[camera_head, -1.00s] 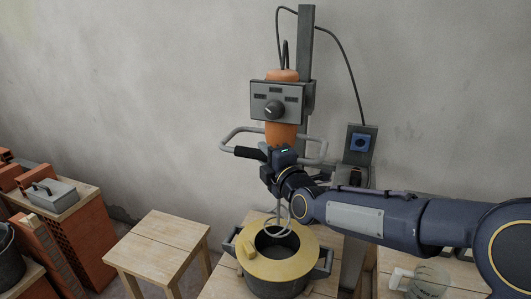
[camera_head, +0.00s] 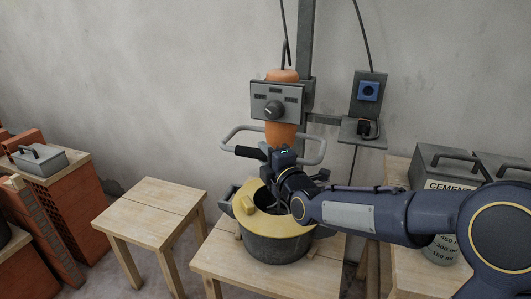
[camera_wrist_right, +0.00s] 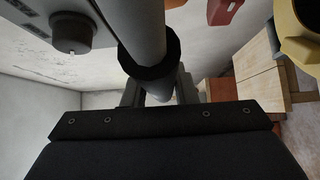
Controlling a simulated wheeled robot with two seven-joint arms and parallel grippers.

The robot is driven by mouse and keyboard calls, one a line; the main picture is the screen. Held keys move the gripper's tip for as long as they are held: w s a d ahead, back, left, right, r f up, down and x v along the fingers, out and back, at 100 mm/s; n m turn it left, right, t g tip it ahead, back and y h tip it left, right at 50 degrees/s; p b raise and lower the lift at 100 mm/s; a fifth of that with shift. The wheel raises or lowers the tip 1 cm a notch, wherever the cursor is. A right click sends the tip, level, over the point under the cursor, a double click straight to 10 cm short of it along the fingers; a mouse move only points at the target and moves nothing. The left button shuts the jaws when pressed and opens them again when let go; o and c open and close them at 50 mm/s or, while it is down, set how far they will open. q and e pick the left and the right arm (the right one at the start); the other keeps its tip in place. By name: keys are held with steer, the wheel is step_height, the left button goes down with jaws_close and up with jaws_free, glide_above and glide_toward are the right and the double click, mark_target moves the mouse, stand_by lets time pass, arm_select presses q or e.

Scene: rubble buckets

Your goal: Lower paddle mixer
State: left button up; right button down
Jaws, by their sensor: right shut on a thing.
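The paddle mixer (camera_head: 282,130) has an orange body, a grey control box (camera_head: 278,101) with a dark knob, and a looped grey handle frame (camera_head: 312,141) with a black grip (camera_head: 250,152). It hangs upright by a post at the wall. My right gripper (camera_head: 282,157) is shut on the mixer's handle, beside the black grip; the wrist view shows the grey bar (camera_wrist_right: 146,50) with a black collar at the jaws. Below, a dark bucket (camera_head: 278,248) with a yellow ring lid (camera_head: 250,226) stands under the mixer. The paddle is hidden behind my arm and the rim. My left gripper is out of view.
The bucket stands on a wooden table (camera_head: 215,262). A bare wooden stool (camera_head: 150,205) is to its left. Bricks and a grey toolbox (camera_head: 40,159) are at the far left. A cement container (camera_head: 440,160) stands at the right. A blue socket box (camera_head: 368,90) is on the wall.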

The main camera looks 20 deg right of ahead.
step_height(320, 180, down, 6)
steer(key=b, duration=0.3)
steer(key=shift+b, duration=0.4)
steer(key=shift+f, duration=0.1)
steer(key=c, duration=1.2)
jaws_free()
steer(key=shift+o, duration=0.2)
steer(key=shift+r, duration=0.2)
steer(key=s+d, duration=0.1)
steer(key=s, duration=0.6)
steer(key=shift+s+d+p, duration=0.25)
steer(key=shift+s+p, duration=0.1)
steer(key=shift+p, duration=0.05)
